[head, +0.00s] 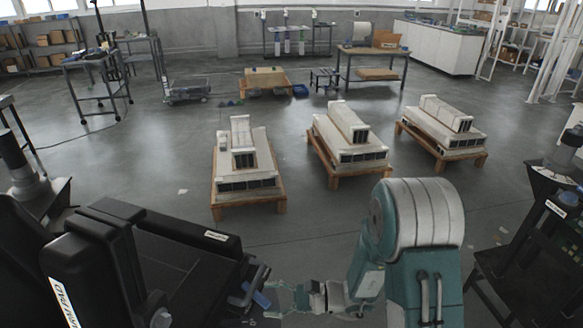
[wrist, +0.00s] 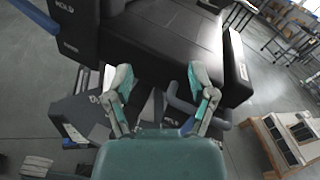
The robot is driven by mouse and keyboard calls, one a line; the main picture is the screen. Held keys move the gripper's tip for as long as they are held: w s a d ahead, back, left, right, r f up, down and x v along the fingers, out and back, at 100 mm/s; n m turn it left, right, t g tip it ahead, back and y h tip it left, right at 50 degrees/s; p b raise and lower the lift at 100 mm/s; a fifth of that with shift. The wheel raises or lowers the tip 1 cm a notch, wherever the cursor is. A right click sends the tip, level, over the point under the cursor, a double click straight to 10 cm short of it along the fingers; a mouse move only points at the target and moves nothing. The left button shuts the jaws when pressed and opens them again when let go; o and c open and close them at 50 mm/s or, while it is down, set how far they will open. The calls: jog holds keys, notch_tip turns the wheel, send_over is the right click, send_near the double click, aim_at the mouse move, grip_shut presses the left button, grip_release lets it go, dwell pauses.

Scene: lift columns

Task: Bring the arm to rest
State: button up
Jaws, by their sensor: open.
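My gripper (head: 285,297) is at the bottom middle of the head view, low down and pointing left, at the end of my teal and white arm. In the wrist view its two teal fingers (wrist: 160,82) stand apart with nothing held between them. A small blue part (head: 260,299) shows just left of the fingers in the head view.
Three low wooden pallets bearing pale blocks stand ahead: left (head: 248,205), middle (head: 335,178) and right (head: 445,163). A wooden-topped workbench (head: 372,51), a cart (head: 187,93) and shelving (head: 40,47) are farther back. Grey floor (head: 330,235) is clear before the pallets.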

jog(key=s+d+r+n+g+h, duration=0.4)
jog(key=s+d+r+n+h, duration=0.1)
jog(key=s+r+n+h, duration=0.35)
jog(key=s+d+r+n+t+h, duration=0.2)
jog(key=s+d+r+t+h, duration=0.1)
jog(key=d, duration=0.4)
jog(key=s+d+r+n+t+h, duration=0.3)
jog(key=d+r+t+h, duration=0.3)
jog(key=d+r, duration=0.1)
jog(key=shift+d+r, duration=0.4)
jog(key=shift+d, duration=0.1)
